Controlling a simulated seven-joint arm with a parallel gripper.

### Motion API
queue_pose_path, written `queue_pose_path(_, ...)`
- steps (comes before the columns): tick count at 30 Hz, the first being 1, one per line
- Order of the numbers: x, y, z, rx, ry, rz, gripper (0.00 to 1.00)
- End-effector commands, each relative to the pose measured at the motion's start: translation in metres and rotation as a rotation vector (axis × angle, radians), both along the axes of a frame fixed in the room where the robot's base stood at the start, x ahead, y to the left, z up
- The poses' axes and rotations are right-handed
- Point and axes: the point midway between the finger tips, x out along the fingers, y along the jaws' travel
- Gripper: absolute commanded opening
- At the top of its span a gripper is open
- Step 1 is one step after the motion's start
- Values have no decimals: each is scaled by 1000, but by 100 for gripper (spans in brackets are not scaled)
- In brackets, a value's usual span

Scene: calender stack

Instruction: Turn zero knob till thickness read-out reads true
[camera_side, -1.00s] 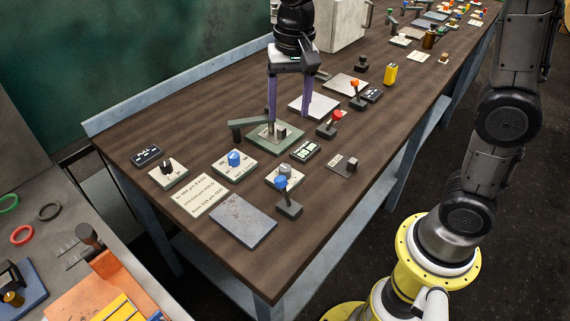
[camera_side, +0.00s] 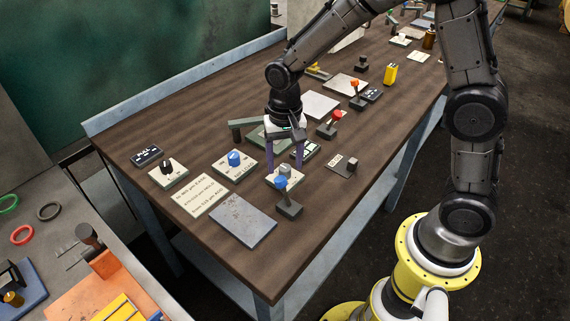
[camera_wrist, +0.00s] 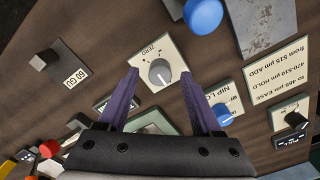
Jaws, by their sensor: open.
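In the side view the knob (camera_side: 285,169) stands just behind the blue-topped lever. My gripper (camera_wrist: 160,74) points down with its purple fingers open, one on each side of the knob in the wrist view. The gripper also shows in the side view (camera_side: 285,168). I cannot tell whether the fingers touch the knob. A dark read-out with light digits (camera_side: 312,151) is partly hidden behind my gripper, and its value cannot be read.
The blue-topped lever (camera_side: 282,184) stands close in front. The blue NIP LOAD knob (camera_side: 235,158) is left. A cream card (camera_wrist: 287,65) says 470-510 µm HOLD. A grey sheet (camera_side: 242,221) lies near the front edge. A dark block marked 60 GU (camera_wrist: 70,70) is opposite.

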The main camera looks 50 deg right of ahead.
Motion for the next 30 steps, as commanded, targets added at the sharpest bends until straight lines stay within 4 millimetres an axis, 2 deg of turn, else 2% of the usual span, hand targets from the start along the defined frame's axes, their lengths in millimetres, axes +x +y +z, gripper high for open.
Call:
queue_pose_path(5,0,0,-12,0,0,0,66)
queue_pose_path(14,0,0,-13,0,0,0,66)
queue_pose_path(25,0,0,-13,0,-1,0,0)
queue_pose_path(30,0,0,-13,0,-1,1,0)
